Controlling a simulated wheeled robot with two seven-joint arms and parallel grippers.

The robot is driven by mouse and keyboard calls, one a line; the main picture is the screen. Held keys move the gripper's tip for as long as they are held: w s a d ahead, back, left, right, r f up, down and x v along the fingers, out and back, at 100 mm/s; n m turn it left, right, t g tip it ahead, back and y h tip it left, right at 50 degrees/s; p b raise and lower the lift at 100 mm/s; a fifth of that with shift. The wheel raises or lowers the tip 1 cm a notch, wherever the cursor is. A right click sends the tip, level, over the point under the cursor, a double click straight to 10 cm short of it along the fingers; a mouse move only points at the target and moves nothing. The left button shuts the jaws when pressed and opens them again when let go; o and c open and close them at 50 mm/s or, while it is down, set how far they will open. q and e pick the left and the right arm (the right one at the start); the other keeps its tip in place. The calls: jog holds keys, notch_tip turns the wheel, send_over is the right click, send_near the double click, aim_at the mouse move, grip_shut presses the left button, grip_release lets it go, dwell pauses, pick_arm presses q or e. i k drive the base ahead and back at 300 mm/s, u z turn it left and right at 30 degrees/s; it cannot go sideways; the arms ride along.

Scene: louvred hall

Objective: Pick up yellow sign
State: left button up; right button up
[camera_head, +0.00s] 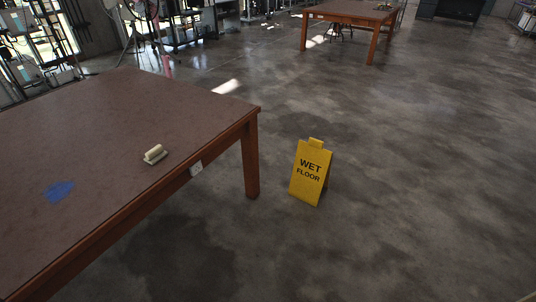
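The yellow sign (309,176) stands upright on the grey concrete floor, to the right of the near table's corner leg. It is a folding board with a short handle tab on top and dark letters reading WET FLOOR on the side facing me. A narrow gap of floor lies between it and the table leg. Neither of my grippers shows clearly in the head view.
A large brown table (110,130) fills the left, with a small pale block-like object (155,154) and a blue patch (59,191) on top. Another table (350,14) stands far back. Equipment lines the back left. Floor right of the sign is clear.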

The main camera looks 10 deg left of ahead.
aim_at(313, 163)
jog(key=u, duration=0.25)
jog(key=i, duration=0.55)
jog(key=u, duration=0.2)
